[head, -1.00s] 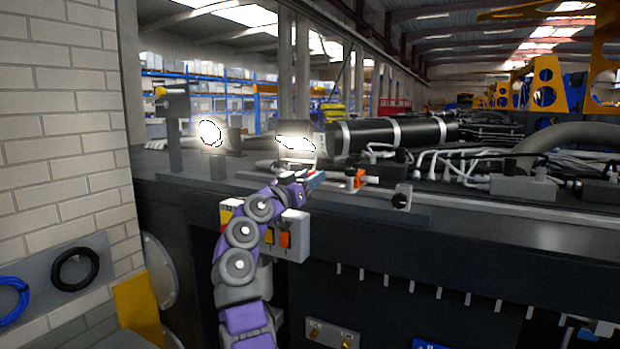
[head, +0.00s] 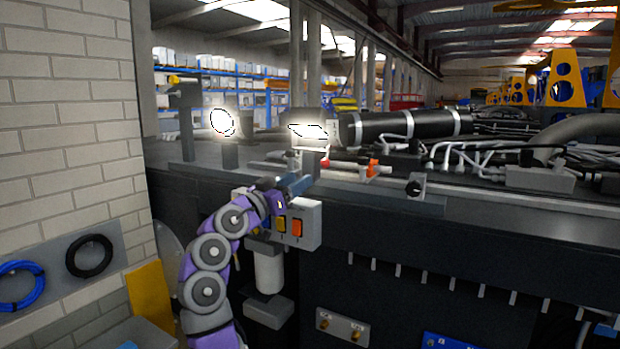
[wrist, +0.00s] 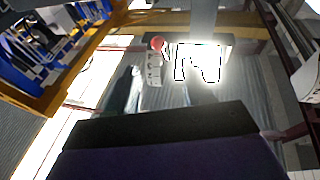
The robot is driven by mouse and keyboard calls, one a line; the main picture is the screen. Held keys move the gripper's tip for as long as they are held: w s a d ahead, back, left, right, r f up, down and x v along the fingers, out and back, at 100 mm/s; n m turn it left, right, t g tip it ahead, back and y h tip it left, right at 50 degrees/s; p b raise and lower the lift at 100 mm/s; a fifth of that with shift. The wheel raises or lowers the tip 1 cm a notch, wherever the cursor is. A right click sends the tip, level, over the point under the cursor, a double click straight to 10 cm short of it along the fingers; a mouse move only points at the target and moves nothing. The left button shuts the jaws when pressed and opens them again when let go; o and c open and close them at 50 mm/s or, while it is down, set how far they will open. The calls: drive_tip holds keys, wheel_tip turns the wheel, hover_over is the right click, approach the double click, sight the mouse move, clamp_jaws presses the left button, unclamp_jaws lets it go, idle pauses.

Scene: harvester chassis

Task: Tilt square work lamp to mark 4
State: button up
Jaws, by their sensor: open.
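The square work lamp (head: 307,117) stands lit on the chassis edge in the head view. Its bright face also shows at upper centre in the wrist view (wrist: 199,64), washed out by glare. Left of it in the wrist view are a red ball (wrist: 156,44) and a pale plate (wrist: 153,70) with small dark marks, too small to read. My gripper (head: 299,183) is open and empty, in front of and below the lamp, apart from it. Which mark the lamp stands at cannot be told.
A round lit lamp (head: 222,122) stands to the left on the same ledge. A box with orange switches (head: 297,227) hangs just below my gripper. An orange fitting (head: 372,168) and a knob block (head: 413,187) lie right along the edge. A brick wall (head: 70,120) is at left.

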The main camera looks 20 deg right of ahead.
drive_tip(key=b+v, duration=0.2)
drive_tip(key=v, duration=0.4)
drive_tip(key=shift+a+f+b, duration=0.15)
drive_tip(key=shift+a+b, duration=0.2)
drive_tip(key=shift+b, duration=0.05)
drive_tip(key=w+d+n+t+y, duration=0.1)
drive_tip(key=w+n+t+y, duration=0.2)
drive_tip(key=w+n+y, duration=0.45)
drive_tip(key=s+f+n+g+y, duration=0.3)
drive_tip(key=s+f+g+y, duration=0.1)
drive_tip(key=s+f, duration=0.75)
drive_tip(key=s+f+n+g+y, duration=0.35)
drive_tip(key=s+f, duration=0.55)
drive_tip(key=s, duration=0.6)
drive_tip(key=s+a+f+g+y, duration=0.1)
drive_tip(key=s+a+f+g, duration=0.3)
drive_tip(key=s, duration=0.7)
drive_tip(key=s+a+f+m+y, duration=0.1)
drive_tip(key=s+f+y, duration=0.1)
drive_tip(key=s+f, duration=0.65)
drive_tip(key=s+a+f+g+y, duration=0.1)
drive_tip(key=s+a+f+g, duration=0.15)
drive_tip(key=s, duration=1.05)
wheel_tip(320, 180, down, 11)
drive_tip(key=t+b, duration=0.1)
drive_tip(key=b, duration=0.9)
drive_tip(key=shift+w+b, duration=0.2)
drive_tip(key=shift+b, duration=0.2)
